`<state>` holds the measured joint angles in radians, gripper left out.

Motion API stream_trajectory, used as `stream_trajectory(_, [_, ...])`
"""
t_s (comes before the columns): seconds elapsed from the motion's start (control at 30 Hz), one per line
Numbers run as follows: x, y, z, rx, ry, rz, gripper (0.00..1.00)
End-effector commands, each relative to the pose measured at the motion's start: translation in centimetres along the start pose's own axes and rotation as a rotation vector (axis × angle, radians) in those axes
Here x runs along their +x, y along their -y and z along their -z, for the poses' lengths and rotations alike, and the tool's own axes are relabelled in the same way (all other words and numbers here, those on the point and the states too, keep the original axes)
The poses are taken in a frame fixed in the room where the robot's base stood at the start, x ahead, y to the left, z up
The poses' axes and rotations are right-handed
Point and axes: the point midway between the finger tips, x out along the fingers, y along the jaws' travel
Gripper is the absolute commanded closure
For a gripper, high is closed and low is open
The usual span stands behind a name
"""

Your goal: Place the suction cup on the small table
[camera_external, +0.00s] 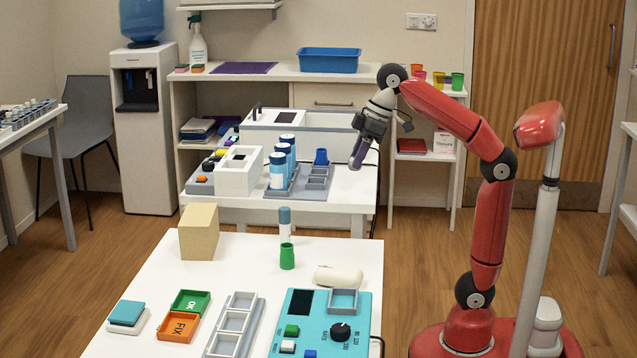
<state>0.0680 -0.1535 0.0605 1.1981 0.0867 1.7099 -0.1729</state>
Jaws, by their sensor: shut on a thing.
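My gripper (365,136) is above the right end of the smaller white table (345,197) in the middle of the room. It is shut on a dark purple, elongated thing (358,157) that hangs down from the jaws. This may be the suction cup, but its shape is too small to make out. It appears above the tabletop near the right edge; I cannot tell how high. A small blue cup-shaped piece (321,157) stands on a grey rack (305,184) to the left of my gripper.
Blue-and-white bottles (278,172), a white box (240,170) and a long white case (305,120) crowd that table. The larger front table (150,272) holds a tan block (199,231), a green holder (287,257), trays and a turquoise panel (318,320).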

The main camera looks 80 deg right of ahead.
Motion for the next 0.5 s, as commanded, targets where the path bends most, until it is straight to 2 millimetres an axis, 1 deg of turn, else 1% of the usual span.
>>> stream_trajectory(0.03, [1.3,-0.1,-0.7,0.005,0.003,-0.001,0.92])
stream_trajectory(0.1, [2.2,0.0,-1.1,0.004,0.002,-0.001,0.92])
stream_trajectory(0.27, [3.5,0.0,-1.6,0.002,0.002,-0.001,0.92])
stream_trajectory(0.4, [5.4,0.0,-2.3,0.002,0.002,0.0,0.92])
stream_trajectory(0.5, [6.2,0.0,-2.6,0.001,0.002,0.0,0.92])
